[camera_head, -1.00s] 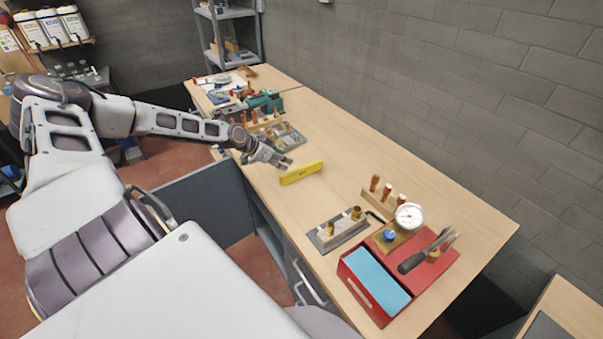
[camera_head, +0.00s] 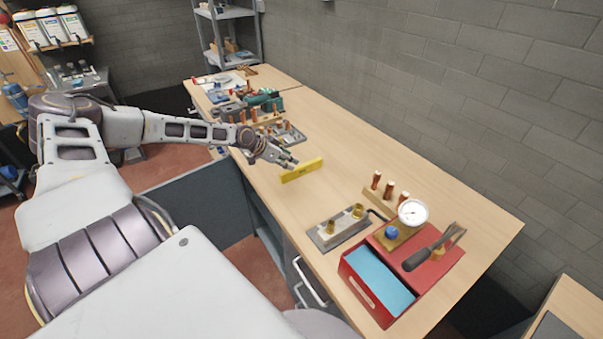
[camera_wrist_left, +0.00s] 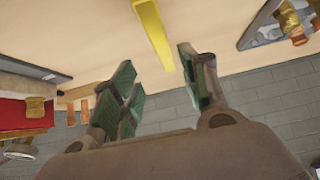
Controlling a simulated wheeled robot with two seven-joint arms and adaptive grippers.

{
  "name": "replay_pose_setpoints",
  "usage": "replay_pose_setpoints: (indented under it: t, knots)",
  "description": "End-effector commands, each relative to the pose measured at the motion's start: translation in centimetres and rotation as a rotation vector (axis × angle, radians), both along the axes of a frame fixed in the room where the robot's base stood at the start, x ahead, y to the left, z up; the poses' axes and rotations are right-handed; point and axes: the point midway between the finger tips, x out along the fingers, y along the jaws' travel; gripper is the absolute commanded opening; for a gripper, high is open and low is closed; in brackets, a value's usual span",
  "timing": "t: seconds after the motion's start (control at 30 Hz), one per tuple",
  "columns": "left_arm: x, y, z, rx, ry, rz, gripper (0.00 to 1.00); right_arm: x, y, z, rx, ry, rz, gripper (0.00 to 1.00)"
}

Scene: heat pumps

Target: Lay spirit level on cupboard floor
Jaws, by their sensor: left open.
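The yellow spirit level (camera_head: 302,170) stands on its long narrow edge on the wooden bench top, near the bench's front side. It also shows in the left wrist view (camera_wrist_left: 153,30), ahead of the fingers and between their lines. My right gripper is not in view.
A red box with a blue inside (camera_head: 375,280), a gauge (camera_head: 412,213), a metal block with brass fittings (camera_head: 335,232) and copper pieces (camera_head: 388,188) stand at the near end. Tools and fittings (camera_head: 262,105) crowd the far end.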

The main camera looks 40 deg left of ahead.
Motion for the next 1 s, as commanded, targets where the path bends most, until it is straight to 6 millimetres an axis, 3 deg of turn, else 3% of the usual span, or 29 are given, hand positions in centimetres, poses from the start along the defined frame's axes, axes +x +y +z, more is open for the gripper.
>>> replay_pose_setpoints:
  t: [0.4, 1.0]
  knots:
    - [1.4, -0.2, -1.7, 0.002, 0.000, 0.006, 0.45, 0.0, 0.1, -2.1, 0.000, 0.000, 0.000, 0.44]
    - [3.0, -0.6, -3.3, 0.001, 0.000, 0.005, 0.45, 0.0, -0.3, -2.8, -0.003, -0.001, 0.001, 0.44]
